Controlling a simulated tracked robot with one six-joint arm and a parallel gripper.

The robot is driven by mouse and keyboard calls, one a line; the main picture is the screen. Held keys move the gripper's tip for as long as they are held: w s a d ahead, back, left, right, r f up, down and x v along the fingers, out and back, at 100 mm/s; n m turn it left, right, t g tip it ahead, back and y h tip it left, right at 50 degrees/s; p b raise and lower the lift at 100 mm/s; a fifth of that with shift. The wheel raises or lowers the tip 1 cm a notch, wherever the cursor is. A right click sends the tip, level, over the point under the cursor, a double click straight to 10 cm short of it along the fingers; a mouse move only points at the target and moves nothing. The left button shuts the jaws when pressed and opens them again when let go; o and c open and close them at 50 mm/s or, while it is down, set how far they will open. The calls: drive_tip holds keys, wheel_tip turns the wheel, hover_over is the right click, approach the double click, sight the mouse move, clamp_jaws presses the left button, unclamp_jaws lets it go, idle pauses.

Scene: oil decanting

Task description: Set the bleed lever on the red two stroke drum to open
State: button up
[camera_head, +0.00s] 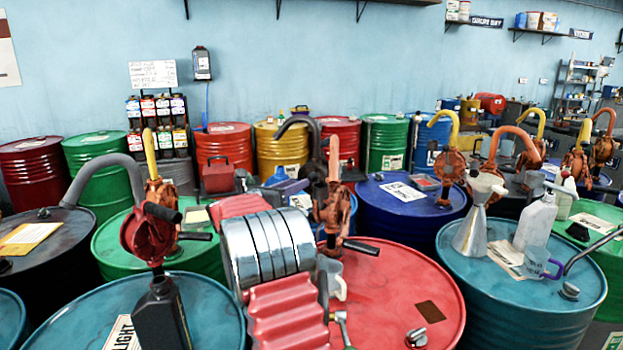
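The red drum (392,283) stands at the front centre, with its top facing up. An orange-brown hand pump (333,206) with a dark crank handle rises from its back left. A small metal cap (416,338) sits near the front edge of the top, beside a brown label (430,312). A small lever-like piece (342,322) with a greenish end shows at the drum's front left, partly hidden; I cannot tell if it is the bleed lever or how it is set. My red ribbed and chrome arm parts cover the drum's left side. I cannot make out my gripper.
Another teal drum (215,312) at left bears a black bottle (163,315) and a pump. A blue drum (391,215) and several others stand close behind.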

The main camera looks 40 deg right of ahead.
sight(311, 177)
drive_tip(key=d, duration=0.8)
drive_tip(key=shift+w+d, duration=0.25)
drive_tip(key=shift+w, duration=0.15)
drive_tip(key=shift+c, duration=0.5)
drive_tip(key=c, duration=0.7)
drive_tip(key=shift+a, duration=0.25)
clamp_jaws()
drive_tip(key=shift+d, duration=0.1)
